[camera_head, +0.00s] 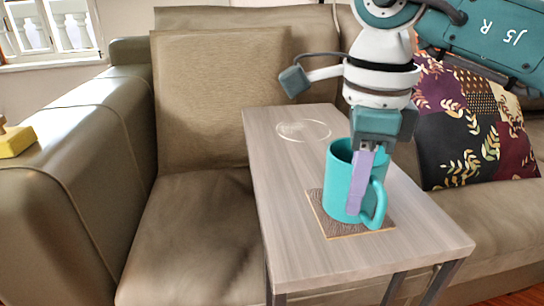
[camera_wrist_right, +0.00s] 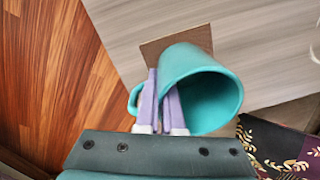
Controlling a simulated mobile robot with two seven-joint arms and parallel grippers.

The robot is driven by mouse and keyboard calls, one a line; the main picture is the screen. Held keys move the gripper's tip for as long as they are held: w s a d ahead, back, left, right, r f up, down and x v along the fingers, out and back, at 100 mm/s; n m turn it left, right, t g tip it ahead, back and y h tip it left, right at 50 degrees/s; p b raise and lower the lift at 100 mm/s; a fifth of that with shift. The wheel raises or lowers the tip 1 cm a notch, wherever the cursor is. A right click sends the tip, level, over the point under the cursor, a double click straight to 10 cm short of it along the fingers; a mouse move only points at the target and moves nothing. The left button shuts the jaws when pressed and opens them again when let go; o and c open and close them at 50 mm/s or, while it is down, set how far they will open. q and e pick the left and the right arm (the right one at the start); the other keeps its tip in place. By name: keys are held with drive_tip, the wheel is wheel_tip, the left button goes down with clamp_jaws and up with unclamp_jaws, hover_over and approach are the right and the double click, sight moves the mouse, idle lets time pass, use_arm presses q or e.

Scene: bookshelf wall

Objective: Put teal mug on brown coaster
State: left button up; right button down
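The teal mug (camera_head: 342,182) stands upright over the brown coaster (camera_head: 325,222) on the narrow wooden table. I cannot tell whether its base touches the coaster. My right gripper (camera_head: 356,208) comes down from above with purple fingers; one finger shows against the mug's outer side beside the handle (camera_head: 377,205). In the right wrist view the two fingers (camera_wrist_right: 162,84) are close together with the wall of the mug (camera_wrist_right: 195,65) between them. The handle shows at the left there, and the coaster (camera_wrist_right: 152,48) shows behind the mug. My left gripper is not in view.
A yellow object (camera_head: 15,141) sits on the left armrest.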

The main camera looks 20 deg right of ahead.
drive_tip(key=c, duration=1.1)
unclamp_jaws()
drive_tip(key=shift+o, duration=0.2)
drive_tip(key=shift+r+p, duration=0.25)
drive_tip(key=shift+p, duration=0.05)
wheel_tip(320, 180, up, 11)
drive_tip(key=p, duration=0.3)
drive_tip(key=shift+s+a+p, duration=0.1)
drive_tip(key=shift+s+p, duration=0.05)
drive_tip(key=shift+p, duration=0.15)
drive_tip(key=shift+r, duration=0.4)
